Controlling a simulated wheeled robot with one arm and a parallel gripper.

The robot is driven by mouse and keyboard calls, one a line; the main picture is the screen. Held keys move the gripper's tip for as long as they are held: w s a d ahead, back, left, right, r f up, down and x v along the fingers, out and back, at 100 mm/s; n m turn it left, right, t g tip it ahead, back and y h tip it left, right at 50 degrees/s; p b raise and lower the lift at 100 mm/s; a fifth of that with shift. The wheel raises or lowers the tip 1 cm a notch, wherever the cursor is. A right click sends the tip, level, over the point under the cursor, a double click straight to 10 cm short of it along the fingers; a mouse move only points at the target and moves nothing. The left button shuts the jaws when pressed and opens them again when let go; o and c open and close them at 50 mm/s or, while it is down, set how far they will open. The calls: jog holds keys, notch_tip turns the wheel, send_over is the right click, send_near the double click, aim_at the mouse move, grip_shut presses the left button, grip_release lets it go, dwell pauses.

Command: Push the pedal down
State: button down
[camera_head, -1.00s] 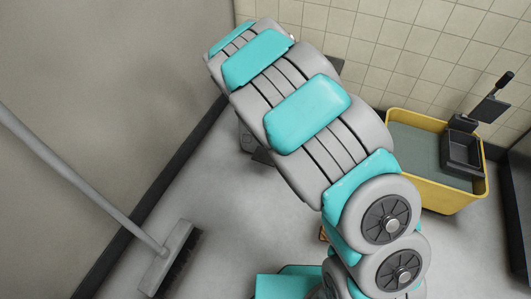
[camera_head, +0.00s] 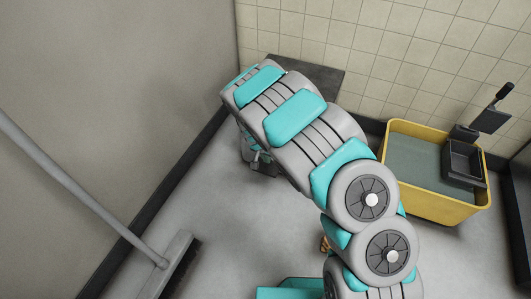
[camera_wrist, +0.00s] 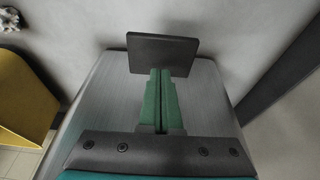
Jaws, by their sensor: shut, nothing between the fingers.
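In the wrist view a dark, flat rectangular plate (camera_wrist: 162,52), which looks like the pedal, juts out beyond the far end of a grey metal body (camera_wrist: 97,85). My gripper (camera_wrist: 159,74) is shut and empty, its two green fingers side by side and pointing at the plate. The fingertips overlap the plate's near edge in the picture; I cannot tell whether they touch it. In the head view a dark flat top (camera_head: 318,76) shows in the corner behind my arm. The arm hides the pedal and most of the gripper there.
A yellow bucket (camera_head: 428,203) with a dark wringer stands by the tiled wall at right; it also shows in the wrist view (camera_wrist: 22,100). A broom (camera_head: 172,262) leans at the lower left. A dark skirting runs along the left wall.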

aim_at(264, 172)
jog(key=shift+f, duration=1.4)
jog(key=shift+s+f, duration=0.1)
jog(key=b, duration=0.1)
jog(key=f+t+b, duration=0.1)
jog(key=b, duration=0.1)
jog(key=shift+s+a+f, duration=0.1)
jog(key=shift+s+f, duration=0.1)
jog(key=shift+f, duration=0.05)
jog(key=f+b, duration=0.1)
jog(key=s+f+b, duration=0.1)
jog(key=f+b, duration=0.1)
jog(key=shift+f+b, duration=0.15)
jog(key=shift+b, duration=0.15)
jog(key=shift+a, duration=0.1)
jog(key=shift+w+a+r, duration=0.1)
jog(key=shift+w+r, duration=0.05)
jog(key=shift+r, duration=0.05)
